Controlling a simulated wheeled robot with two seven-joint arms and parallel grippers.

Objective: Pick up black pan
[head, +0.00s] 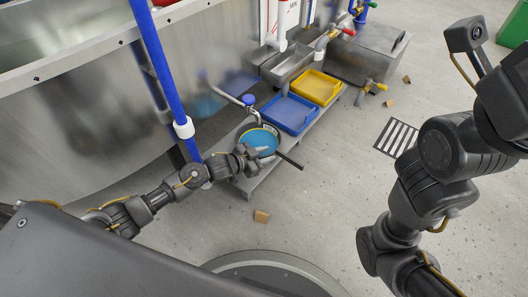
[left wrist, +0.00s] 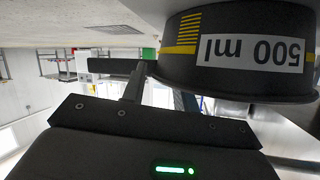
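The black pan (head: 257,138) sits on a low grey platform, with blue showing inside its yellowish rim and its dark handle (head: 290,161) pointing to the lower right. In the left wrist view the pan (left wrist: 185,75) is upside down and close, with a "500 ml" label and yellow stripes; its handle (left wrist: 108,67) runs left. My left gripper (head: 266,158) is at the pan's near side by the handle. In the left wrist view a finger of my left gripper (left wrist: 155,88) reaches the handle's root; I cannot tell if it grips.
A blue tray (head: 290,113) and a yellow tray (head: 318,88) stand behind the pan. A blue vertical pipe (head: 165,75) rises beside my left arm. A small brown block (head: 262,216) lies on the floor.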

